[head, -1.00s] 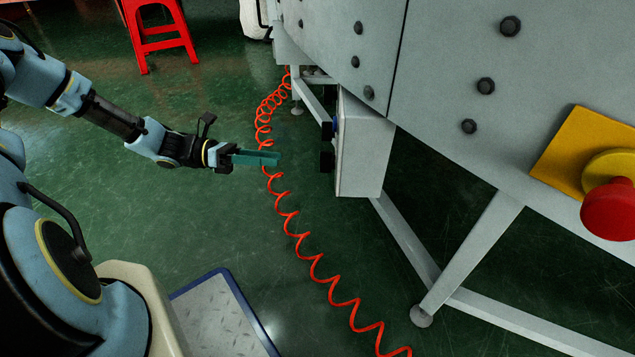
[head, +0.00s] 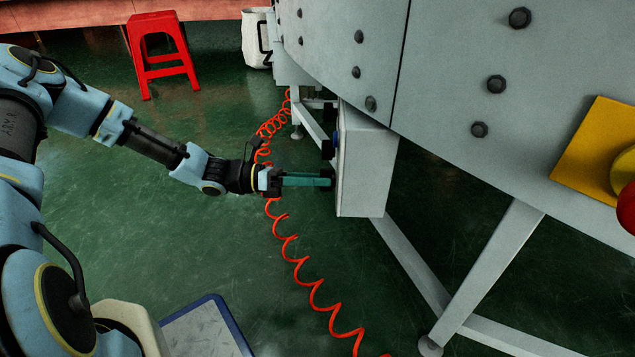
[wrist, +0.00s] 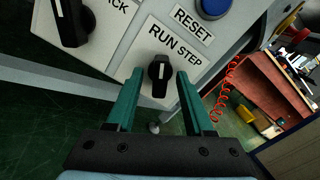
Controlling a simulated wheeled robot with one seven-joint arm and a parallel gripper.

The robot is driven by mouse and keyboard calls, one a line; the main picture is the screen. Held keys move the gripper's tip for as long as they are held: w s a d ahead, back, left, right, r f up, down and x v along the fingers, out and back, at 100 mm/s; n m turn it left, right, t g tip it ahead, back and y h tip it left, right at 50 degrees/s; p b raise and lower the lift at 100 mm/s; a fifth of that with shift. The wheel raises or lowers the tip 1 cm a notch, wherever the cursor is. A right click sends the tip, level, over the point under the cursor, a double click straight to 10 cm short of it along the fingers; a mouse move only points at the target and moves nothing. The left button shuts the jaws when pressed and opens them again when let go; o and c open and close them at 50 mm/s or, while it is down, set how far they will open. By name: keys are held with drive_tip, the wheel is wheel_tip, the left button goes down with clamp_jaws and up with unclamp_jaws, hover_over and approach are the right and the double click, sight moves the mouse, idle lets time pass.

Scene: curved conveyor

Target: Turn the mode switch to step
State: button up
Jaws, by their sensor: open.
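The mode switch (wrist: 161,75) is a black knob with a white line, below the words RUN and STEP (wrist: 175,46) in the wrist view. Its line points up in the picture, towards RUN. My gripper (wrist: 160,82) is open, with one teal finger on each side of the knob. I cannot tell whether either finger touches it. In the head view my gripper (head: 326,180) reaches the left face of the grey control box (head: 367,170), and its fingers largely hide the switch there.
A blue RESET button (wrist: 214,7) is above the switch, and another black knob (wrist: 72,22) is to its upper left. A coiled red hose (head: 290,250) hangs by my gripper. A red stool (head: 160,55) stands farther back. Open green floor lies left of the box.

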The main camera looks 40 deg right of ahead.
clamp_jaws()
idle(0.5)
